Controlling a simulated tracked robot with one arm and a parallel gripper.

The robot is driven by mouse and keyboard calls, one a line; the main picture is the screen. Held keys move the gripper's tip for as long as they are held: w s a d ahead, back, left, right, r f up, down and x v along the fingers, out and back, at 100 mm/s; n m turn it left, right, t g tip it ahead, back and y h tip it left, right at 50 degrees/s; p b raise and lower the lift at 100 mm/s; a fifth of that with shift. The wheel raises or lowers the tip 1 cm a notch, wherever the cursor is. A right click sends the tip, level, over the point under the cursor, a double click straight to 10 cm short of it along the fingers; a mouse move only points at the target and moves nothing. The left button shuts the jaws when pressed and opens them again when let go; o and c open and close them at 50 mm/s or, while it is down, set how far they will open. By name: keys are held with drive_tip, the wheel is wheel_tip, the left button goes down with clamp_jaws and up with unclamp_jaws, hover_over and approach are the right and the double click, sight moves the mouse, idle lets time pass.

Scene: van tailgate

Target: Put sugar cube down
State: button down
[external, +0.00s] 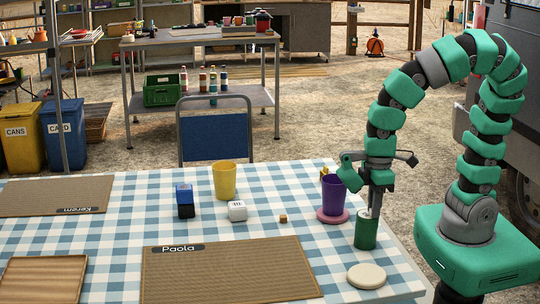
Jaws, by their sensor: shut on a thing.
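My gripper (375,208) points down over the right side of the checked table and is shut. A small pale piece, apparently the sugar cube (367,213), shows at its fingertips; it is too small and partly hidden to make out its shape. It is right at the top of a dark green cylindrical container (366,232). I cannot tell whether it is above the rim, touching it or inside. A small brown cube (283,218) lies on the cloth to the left.
A purple cup (334,194) on a pink saucer (325,215) stands close left of my gripper. A cream disc (366,276) lies in front. A yellow cup (225,181), white block (237,211), blue block (184,200) and Paola's mat (230,275) are further left.

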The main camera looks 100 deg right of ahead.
drive_tip(key=c, duration=1.4)
unclamp_jaws()
drive_tip(key=shift+o, duration=0.2)
wheel_tip(320, 180, up, 12)
drive_tip(key=p, duration=0.3)
drive_tip(key=shift+p, duration=0.3)
drive_tip(key=shift+r, duration=0.1)
drive_tip(key=w+d+r+t, duration=0.1)
drive_tip(key=w+r+t, duration=0.35)
drive_tip(key=r, duration=0.35)
drive_tip(key=w+r+t, duration=0.3)
drive_tip(key=w+r, duration=0.3)
drive_tip(key=r, duration=0.2)
drive_tip(key=w+d+r+t, duration=0.1)
drive_tip(key=r+t, duration=0.3)
drive_tip(key=r, duration=0.8)
drive_tip(key=w+d+r+t, duration=0.1)
drive_tip(key=r+t, duration=0.3)
drive_tip(key=r, duration=0.8)
drive_tip(key=shift+d, duration=0.55)
